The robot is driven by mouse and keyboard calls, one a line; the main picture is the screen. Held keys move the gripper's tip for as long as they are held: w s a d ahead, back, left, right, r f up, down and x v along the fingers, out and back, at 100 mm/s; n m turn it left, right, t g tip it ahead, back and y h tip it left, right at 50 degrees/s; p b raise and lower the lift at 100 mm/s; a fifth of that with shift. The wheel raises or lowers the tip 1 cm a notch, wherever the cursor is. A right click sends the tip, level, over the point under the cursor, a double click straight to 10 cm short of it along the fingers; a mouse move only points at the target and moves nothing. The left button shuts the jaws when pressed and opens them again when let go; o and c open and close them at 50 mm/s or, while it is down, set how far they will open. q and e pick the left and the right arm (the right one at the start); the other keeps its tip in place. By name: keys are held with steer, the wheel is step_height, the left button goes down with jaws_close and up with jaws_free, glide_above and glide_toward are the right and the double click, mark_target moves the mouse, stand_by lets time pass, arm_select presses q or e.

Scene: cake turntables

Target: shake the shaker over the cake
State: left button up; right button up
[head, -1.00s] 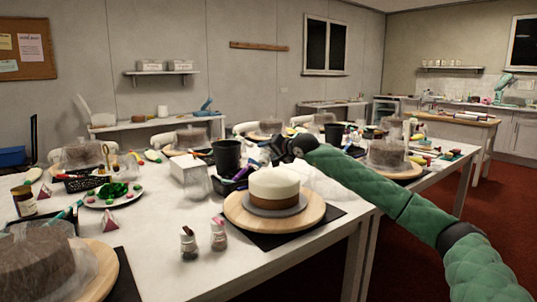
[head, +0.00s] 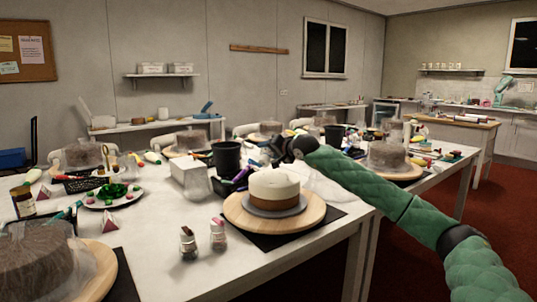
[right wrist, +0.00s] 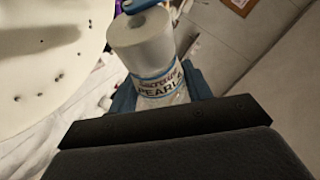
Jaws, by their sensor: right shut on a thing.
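The white-topped cake (head: 274,185) with a brown lower band sits on a grey disc on the wooden turntable (head: 238,218). Its pale top (right wrist: 40,70) fills the left of the right wrist view, with several small dark dots on it. My right gripper (head: 276,150) is just behind and above the cake in the head view. It is shut on the shaker (right wrist: 142,45), a white-and-clear container whose label reads "PEARL", beside the cake top in the wrist view. In the head view the gripper largely hides the shaker. My left gripper is not in view.
Two small shakers (head: 188,243) (head: 218,235) stand in front of the turntable. A white box (head: 190,175), a dark cup (head: 227,157) and a black tray of tools (head: 228,184) stand behind it. A covered brown cake (head: 38,262) is at front left.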

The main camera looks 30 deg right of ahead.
steer(key=shift+s+r, duration=0.1)
steer(key=shift+r, duration=0.05)
stand_by(0.3)
steer(key=shift+w+d+r, duration=0.25)
steer(key=shift+w+r, duration=0.05)
steer(key=shift+r, duration=0.05)
steer(key=shift+s+a+f, duration=0.1)
steer(key=shift+f, duration=0.3)
steer(key=shift+s+a+b, duration=0.2)
steer(key=shift+b, duration=0.2)
steer(key=shift+r, duration=0.1)
